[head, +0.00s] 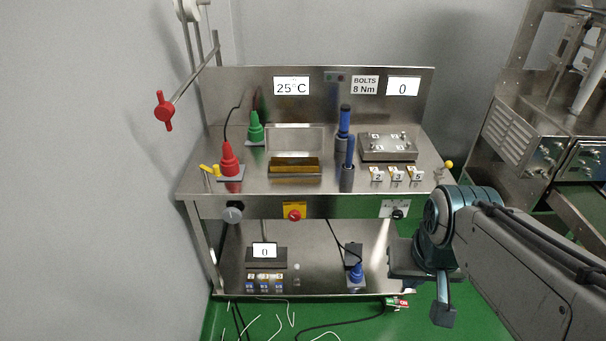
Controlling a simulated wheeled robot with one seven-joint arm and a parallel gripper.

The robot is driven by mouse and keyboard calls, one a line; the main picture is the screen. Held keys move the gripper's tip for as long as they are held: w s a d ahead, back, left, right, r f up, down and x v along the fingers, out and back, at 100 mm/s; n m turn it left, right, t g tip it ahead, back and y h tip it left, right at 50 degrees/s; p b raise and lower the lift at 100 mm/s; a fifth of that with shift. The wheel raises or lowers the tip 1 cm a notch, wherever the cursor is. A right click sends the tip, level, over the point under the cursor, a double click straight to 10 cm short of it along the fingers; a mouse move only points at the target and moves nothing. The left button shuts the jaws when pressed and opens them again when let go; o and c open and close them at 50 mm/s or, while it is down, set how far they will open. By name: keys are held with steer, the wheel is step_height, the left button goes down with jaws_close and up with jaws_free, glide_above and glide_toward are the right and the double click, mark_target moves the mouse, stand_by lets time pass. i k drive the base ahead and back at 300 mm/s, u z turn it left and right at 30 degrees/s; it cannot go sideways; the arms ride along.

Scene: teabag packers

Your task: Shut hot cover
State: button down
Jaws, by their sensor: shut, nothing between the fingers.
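The hot cover (296,138) looks like a clear or grey panel standing upright on the steel bench, behind a gold-coloured block (294,165). It appears raised, with the block in front of it uncovered. My gripper (443,313) is at the lower right, in front of the bench and away from the cover. It hangs downward, and its fingers are shut with nothing in them. The fingertips are small and partly dark in this view.
A red-topped tool (229,160) and a green one (255,130) stand left of the cover. Blue tools (347,177) and a bolted plate (388,154) stand right of it. A red-handled lever (165,112) juts out at upper left. Cables lie on the green floor.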

mark_target(293, 136)
steer(key=u, duration=1)
steer(key=i, duration=1.25)
steer(key=z, duration=0.8)
